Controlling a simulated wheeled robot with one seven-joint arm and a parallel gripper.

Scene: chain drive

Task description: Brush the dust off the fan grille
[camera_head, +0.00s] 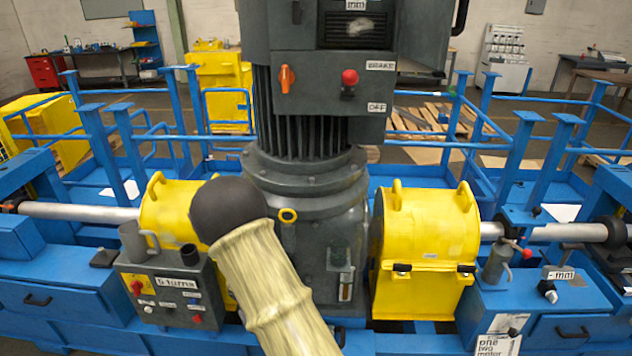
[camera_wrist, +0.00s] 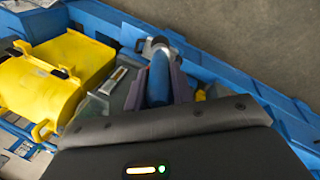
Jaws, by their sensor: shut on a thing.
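In the wrist view my gripper (camera_wrist: 160,82) is shut on a blue cylindrical handle (camera_wrist: 158,80), which I take for the brush. A pale grey end shows beyond the fingers, but I cannot make out bristles. In the head view my gripper and the brush are hidden, and my sleeved arm crosses the lower middle. The dark grey motor (camera_head: 305,190) stands upright at the centre, with vertical fins and a control box above.
Yellow guards (camera_head: 425,235) flank the motor, and one shows in the wrist view (camera_wrist: 55,75). A grey control box (camera_head: 170,290) with a mug-like cup (camera_head: 135,240) stands at left. An oil can (camera_head: 497,262) stands at right. Blue rails surround the machine; bare floor (camera_wrist: 250,40) lies beyond it.

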